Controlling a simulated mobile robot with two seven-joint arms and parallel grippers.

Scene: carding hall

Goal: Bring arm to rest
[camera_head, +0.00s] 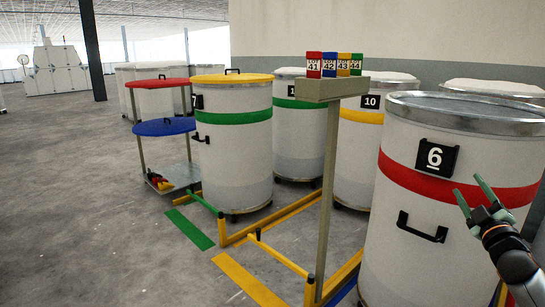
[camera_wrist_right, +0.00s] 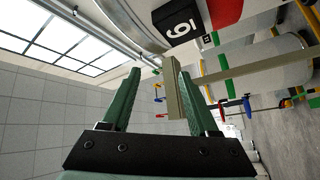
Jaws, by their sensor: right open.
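My right gripper (camera_head: 468,200) is at the right of the head view, in front of the white can (camera_head: 405,255) with the red band and the black number 6 plate (camera_head: 436,157). Its green fingers are apart and nothing is between them. In the right wrist view the open fingers (camera_wrist_right: 165,98) show in front, and the number 6 plate (camera_wrist_right: 178,20) is at the top. I cannot tell whether the gripper touches the can. My left gripper is in neither view.
A post (camera_head: 328,190) with a tray (camera_head: 332,90) of numbered blocks stands left of the can. Yellow floor rails (camera_head: 278,258) lie at its foot. A yellow-lidded can (camera_head: 232,165) and a rack with red and blue discs (camera_head: 164,127) stand further left. Open floor (camera_head: 75,210) lies at left.

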